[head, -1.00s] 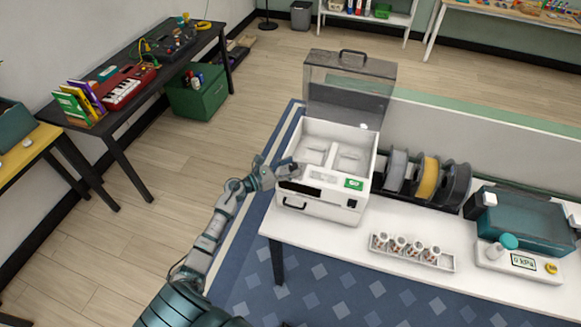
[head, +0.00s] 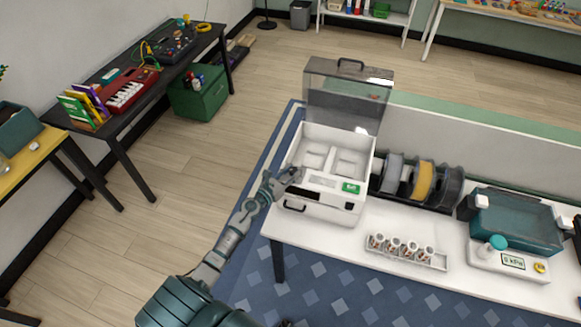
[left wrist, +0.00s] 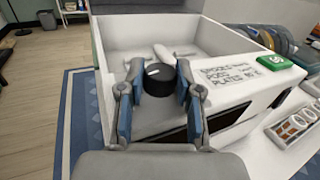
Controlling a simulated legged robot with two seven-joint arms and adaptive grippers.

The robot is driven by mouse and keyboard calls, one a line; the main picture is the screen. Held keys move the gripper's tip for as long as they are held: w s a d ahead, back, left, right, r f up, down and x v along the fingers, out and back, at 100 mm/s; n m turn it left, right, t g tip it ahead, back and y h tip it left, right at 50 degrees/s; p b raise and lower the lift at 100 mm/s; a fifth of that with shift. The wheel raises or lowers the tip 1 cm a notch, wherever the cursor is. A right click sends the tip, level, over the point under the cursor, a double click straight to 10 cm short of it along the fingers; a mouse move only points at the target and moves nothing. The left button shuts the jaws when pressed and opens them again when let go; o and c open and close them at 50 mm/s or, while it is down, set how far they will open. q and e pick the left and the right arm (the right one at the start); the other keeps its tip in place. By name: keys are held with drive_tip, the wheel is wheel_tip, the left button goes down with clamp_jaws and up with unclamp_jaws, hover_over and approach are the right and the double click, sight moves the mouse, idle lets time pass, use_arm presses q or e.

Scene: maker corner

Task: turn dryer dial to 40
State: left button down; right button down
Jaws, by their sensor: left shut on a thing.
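The dryer (head: 325,207) is a white box on the white table, with its smoky clear lid (head: 347,95) raised. Its black dial (left wrist: 159,78) with a pale mark on top sits on the front top ledge in the left wrist view. My left gripper (left wrist: 158,90) is shut on the dial, one finger on each side of it. In the head view my left gripper (head: 291,177) covers the dial at the dryer's front left. Lettering on a label (left wrist: 228,72) lies right of the dial; I cannot read a dial number. My right gripper is not in view.
A green display (head: 351,188) is on the dryer's front right. Filament spools (head: 424,180) stand right of the dryer. A rack of small cups (head: 408,250) is in front of them. A teal-lidded box (head: 515,220) stands farther right.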

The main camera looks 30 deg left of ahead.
use_arm(q)
drive_tip(key=n+y+p, duration=0.1)
drive_tip(key=y+p, duration=0.1)
drive_tip(key=shift+r+n+y, duration=0.2)
drive_tip(key=shift+n+y, duration=0.2)
drive_tip(key=shift+d+n+y+p, duration=0.2)
drive_tip(key=shift+n+y+p, duration=0.9)
drive_tip(key=shift+y, duration=0.8)
drive_tip(key=shift+d+n+g+y, duration=0.1)
drive_tip(key=shift+n+g+y, duration=0.2)
drive_tip(key=shift+n+y, duration=0.55)
drive_tip(key=shift+y, duration=0.35)
drive_tip(key=shift+f+n+y, duration=0.1)
drive_tip(key=shift+n+y, duration=0.15)
drive_tip(key=shift+y, duration=0.05)
